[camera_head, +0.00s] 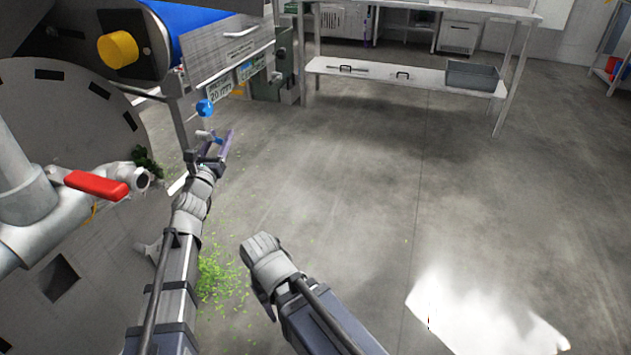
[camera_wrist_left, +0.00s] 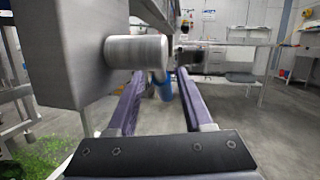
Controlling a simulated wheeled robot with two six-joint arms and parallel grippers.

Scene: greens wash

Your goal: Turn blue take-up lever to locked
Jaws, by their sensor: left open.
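The blue take-up lever (camera_head: 204,107) shows as a small blue knob on the side of the machine, beside a 20 mm label. In the left wrist view a blue piece (camera_wrist_left: 163,88) shows between the fingers, beyond a grey metal cylinder (camera_wrist_left: 138,52); it looks like the lever's handle, but I cannot tell for sure. My left gripper (camera_head: 214,146) is just below the knob, open, its purple fingers apart; they also show in the left wrist view (camera_wrist_left: 160,76). I see no finger closed on the lever. My right arm's grey wrist shows lower centre; its fingers are not distinguishable.
A red-handled valve (camera_head: 96,186) on a thick pipe stands left of my left arm. A blue roller with a yellow end cap (camera_head: 118,49) is above. Green scraps (camera_head: 222,278) litter the floor. A steel table (camera_head: 400,80) stands behind; the floor at right is clear.

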